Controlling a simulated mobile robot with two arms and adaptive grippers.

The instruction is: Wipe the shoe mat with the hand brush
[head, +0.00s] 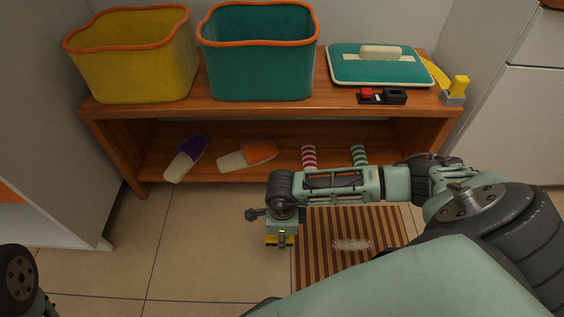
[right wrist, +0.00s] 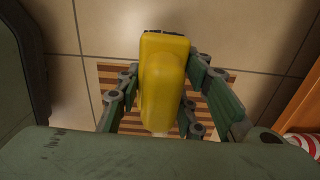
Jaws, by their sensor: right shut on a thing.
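The shoe mat (head: 312,262), striped brown and tan, lies on the floor in front of the bench. A pale, whitish patch (head: 352,245) shows on its stripes. My right gripper (head: 281,236) points down at the mat's left edge. It is shut on the yellow hand brush (right wrist: 163,85), which fills the space between its fingers (right wrist: 163,100) in the right wrist view. Only a little of the brush (head: 270,241) shows in the head view. My left gripper is out of view.
A wooden bench (head: 270,112) carries a yellow bin (head: 130,55), a teal bin (head: 258,60), a teal lidded case (head: 380,70) and small items. Its lower shelf holds slippers (head: 247,157) and red and green striped things (head: 309,157). Tiled floor (head: 200,240) left of the mat is clear.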

